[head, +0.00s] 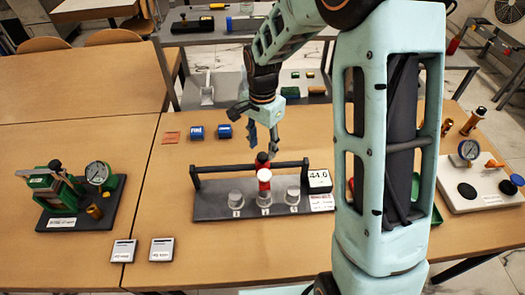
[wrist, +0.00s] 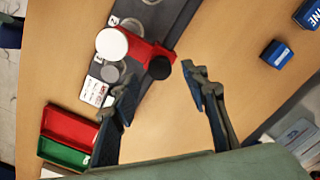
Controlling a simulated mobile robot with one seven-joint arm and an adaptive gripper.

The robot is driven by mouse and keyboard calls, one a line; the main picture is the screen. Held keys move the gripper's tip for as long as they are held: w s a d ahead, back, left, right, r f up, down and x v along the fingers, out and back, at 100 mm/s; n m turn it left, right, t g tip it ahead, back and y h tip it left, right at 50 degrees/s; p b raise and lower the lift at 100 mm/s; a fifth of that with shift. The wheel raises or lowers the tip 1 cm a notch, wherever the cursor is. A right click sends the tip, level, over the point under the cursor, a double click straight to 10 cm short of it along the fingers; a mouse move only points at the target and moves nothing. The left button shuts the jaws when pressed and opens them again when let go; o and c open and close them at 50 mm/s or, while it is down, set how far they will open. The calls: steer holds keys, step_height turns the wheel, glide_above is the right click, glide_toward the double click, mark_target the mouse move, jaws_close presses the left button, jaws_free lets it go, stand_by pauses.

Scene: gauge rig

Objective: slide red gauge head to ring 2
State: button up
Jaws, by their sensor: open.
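The red gauge head (head: 264,183) sits on the dark rail (head: 222,168), with a white disc in front and a black knob at the back. In the head view it lines up with the middle grey ring (head: 264,199). In the wrist view the gauge head (wrist: 146,47) appears between two rings; its exact offset from ring 2 is unclear. My gripper (head: 263,149) is above and behind the knob. In the wrist view its fingers (wrist: 159,73) are apart and empty, with the black knob (wrist: 159,67) between their tips in the picture.
A display (head: 319,180) reading 44.0 is at the rail's right end. Two blue blocks (head: 210,131) lie behind the rig. A green gauge fixture (head: 75,192) stands left, a white board (head: 480,188) right. Red and green trays (wrist: 68,125) show in the wrist view.

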step_height(320, 180, up, 9)
stand_by(0.7)
